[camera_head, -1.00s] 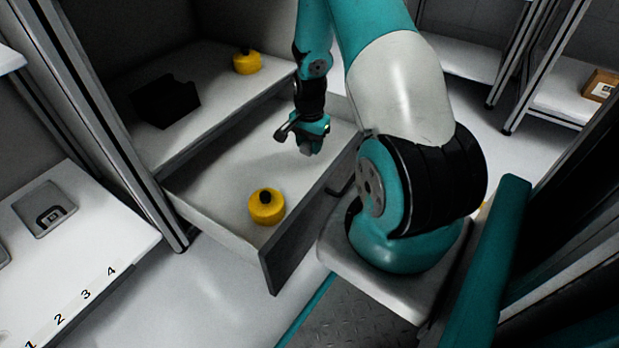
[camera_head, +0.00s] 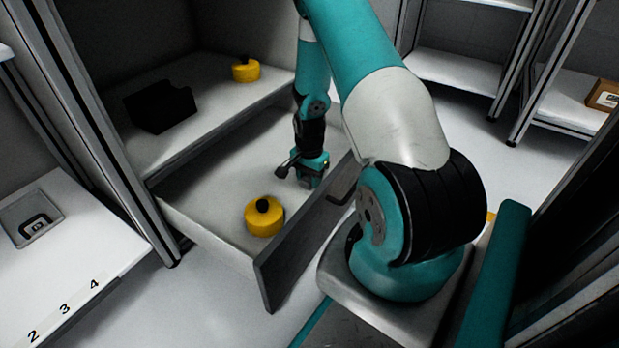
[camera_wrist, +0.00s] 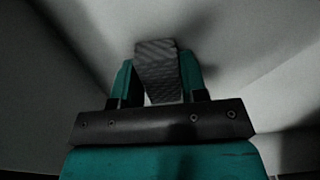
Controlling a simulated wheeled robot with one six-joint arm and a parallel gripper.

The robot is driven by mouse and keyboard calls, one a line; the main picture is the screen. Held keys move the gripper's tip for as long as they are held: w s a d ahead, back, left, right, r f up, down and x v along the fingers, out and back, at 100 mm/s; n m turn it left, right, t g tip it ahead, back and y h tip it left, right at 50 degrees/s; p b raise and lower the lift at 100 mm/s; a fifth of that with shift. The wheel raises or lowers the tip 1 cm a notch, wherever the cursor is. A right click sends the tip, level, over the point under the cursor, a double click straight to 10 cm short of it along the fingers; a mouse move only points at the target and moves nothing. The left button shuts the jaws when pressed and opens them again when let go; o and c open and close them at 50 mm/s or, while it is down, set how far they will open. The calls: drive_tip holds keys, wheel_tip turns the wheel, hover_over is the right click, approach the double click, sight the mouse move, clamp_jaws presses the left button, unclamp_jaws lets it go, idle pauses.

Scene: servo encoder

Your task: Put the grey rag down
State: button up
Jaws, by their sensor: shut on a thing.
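My gripper (camera_head: 310,180) is inside the open drawer (camera_head: 215,205), low over its floor near the front panel. In the wrist view my gripper (camera_wrist: 158,85) is shut on the grey rag (camera_wrist: 157,70), a woven-looking grey piece between the two teal fingers. In the head view the rag is hidden or too small to make out. I cannot tell whether the rag touches the drawer floor.
A yellow round object with a black knob (camera_head: 264,217) stands in the drawer, left of my gripper. A second yellow one (camera_head: 245,69) and a black block (camera_head: 160,106) are on the shelf above. The drawer's dark front panel (camera_head: 300,240) is close to my gripper.

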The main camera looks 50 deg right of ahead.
sight(310, 177)
drive_tip(key=o, duration=0.8)
wheel_tip(310, 177, up, 12)
drive_tip(key=p, duration=0.8)
drive_tip(key=w+a+r+n+t+y, duration=0.1)
drive_tip(key=w+a+r+n, duration=0.15)
drive_tip(key=a+r, duration=0.35)
drive_tip(key=w+a+r+n, duration=0.2)
drive_tip(key=a+r+n, duration=0.2)
drive_tip(key=a+r, duration=0.15)
drive_tip(key=s+a+r+n+y, duration=0.1)
drive_tip(key=s+a+r+n, duration=0.2)
drive_tip(key=a+r+n, duration=0.55)
drive_tip(key=s+a+r+n, duration=0.3)
drive_tip(key=s+a, duration=0.2)
drive_tip(key=a, duration=0.1)
drive_tip(key=s+a+r+n+y, duration=0.1)
drive_tip(key=s+a+r+n, duration=0.2)
drive_tip(key=s+a, duration=0.3)
drive_tip(key=s+a+r+n+g+y, duration=0.1)
drive_tip(key=s+a+r+n, duration=0.2)
drive_tip(key=s+a+r, duration=0.1)
drive_tip(key=shift+s+a, duration=0.8)
drive_tip(key=shift+a, duration=0.25)
